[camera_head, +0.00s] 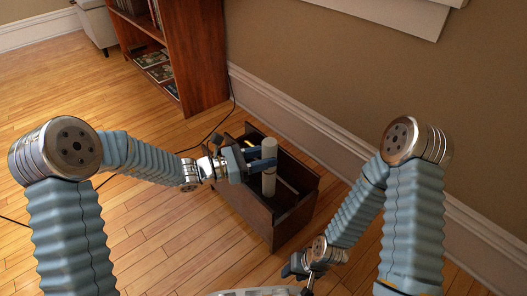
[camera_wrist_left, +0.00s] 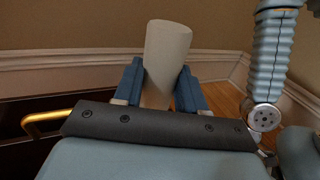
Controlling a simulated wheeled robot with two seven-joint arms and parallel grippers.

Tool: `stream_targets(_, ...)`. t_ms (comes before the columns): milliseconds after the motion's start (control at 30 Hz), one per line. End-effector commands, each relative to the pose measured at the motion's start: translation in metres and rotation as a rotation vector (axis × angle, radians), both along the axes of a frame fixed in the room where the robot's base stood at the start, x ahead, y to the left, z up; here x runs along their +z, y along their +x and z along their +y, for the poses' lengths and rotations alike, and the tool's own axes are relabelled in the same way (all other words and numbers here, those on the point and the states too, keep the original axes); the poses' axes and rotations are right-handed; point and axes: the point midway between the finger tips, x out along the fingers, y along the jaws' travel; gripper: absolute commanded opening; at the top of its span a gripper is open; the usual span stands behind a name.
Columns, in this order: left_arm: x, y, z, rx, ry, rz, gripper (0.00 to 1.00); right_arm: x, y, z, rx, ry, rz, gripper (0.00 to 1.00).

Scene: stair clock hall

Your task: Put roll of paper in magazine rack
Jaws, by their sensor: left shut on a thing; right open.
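The white roll of paper (camera_head: 269,182) stands nearly upright between the blue fingers of my left gripper (camera_head: 265,160), which is shut on it. The left wrist view shows the roll (camera_wrist_left: 167,55) pinched between both fingers, slightly tilted. The dark wooden magazine rack (camera_head: 244,214) stands on the floor by the wall. In the head view the roll and the gripper overlap the rack's open top; whether the roll's lower end touches the rack's inside I cannot tell. My right gripper (camera_head: 302,268) is open and empty, low in front of the rack.
A reddish wooden bookcase (camera_head: 203,60) with books stands behind at the upper left. The wall's white baseboard (camera_head: 300,118) runs close behind the rack. A black cable lies on the floor between bookcase and rack.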

Motion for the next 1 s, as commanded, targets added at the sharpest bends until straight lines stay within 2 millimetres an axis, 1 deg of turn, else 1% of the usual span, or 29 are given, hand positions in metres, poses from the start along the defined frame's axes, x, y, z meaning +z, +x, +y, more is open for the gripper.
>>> stream_targets(1000, -0.094, 0.0, 0.0, 0.001, 0.0, 0.002, 0.04, 0.0, 0.0, 0.0, 0.0, 0.0, 0.0, 0.43)
